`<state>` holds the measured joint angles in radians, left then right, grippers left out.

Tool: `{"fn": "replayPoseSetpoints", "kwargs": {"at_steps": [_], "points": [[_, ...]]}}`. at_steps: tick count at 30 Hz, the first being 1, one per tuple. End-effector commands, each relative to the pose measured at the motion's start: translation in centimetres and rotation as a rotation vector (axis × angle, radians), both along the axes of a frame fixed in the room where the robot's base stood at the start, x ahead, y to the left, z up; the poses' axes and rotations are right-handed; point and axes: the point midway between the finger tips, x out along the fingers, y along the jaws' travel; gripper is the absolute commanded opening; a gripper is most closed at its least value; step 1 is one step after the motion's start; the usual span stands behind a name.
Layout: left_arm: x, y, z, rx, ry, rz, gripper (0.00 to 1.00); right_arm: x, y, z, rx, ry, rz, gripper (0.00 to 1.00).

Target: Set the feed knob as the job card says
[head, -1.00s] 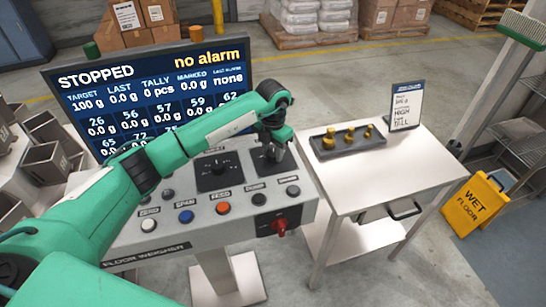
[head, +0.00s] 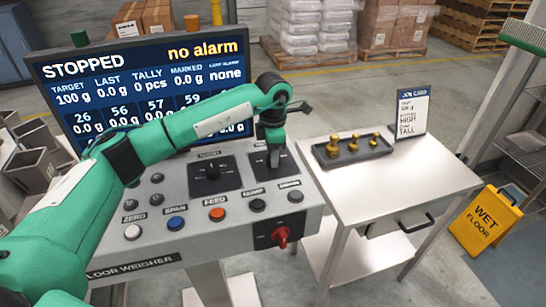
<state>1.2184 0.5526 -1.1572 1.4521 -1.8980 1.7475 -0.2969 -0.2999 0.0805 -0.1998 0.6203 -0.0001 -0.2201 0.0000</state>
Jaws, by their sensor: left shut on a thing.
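The floor weigher's sloping control panel (head: 150,215) stands in front of me. Its left black dial plate (head: 228,184) carries a knob. The right dial plate (head: 258,162) is partly covered by my left arm. My left gripper (head: 275,160) points down at this right plate and is shut on the knob there. The fingers hide that knob, so its pointer and setting cannot be read. The job card (head: 411,110) stands upright on the side table; HIGH and TALL are readable, the smaller lines are blurred. My right gripper is not in view.
The screen (head: 75,95) behind the panel reads STOPPED and no alarm. Push buttons, including an orange one (head: 217,215), and a red switch (head: 281,236) sit nearer me. A side table (head: 350,195) holds a tray (head: 325,160) of brass weights. A wet-floor sign (head: 485,218) stands right.

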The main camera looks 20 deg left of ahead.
Motion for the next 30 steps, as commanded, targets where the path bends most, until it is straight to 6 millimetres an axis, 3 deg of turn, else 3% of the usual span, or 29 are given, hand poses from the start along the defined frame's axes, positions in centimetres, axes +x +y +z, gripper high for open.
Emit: {"fn": "replayPoseSetpoints", "kwargs": {"at_steps": [15,16,18,30], "points": [[0.08,-0.02,0.21,-0.001,-0.004,-0.019,0.14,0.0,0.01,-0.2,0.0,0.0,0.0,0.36],[0.08,-0.02,0.21,-0.001,-0.004,-0.019,0.43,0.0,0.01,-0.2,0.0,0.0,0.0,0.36],[0.08,-0.02,0.2,-0.001,-0.004,-0.019,0.57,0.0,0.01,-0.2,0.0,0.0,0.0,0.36],[0.1,-0.02,0.71,-0.001,-0.004,-0.018,0.58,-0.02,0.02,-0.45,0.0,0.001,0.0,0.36]]}}
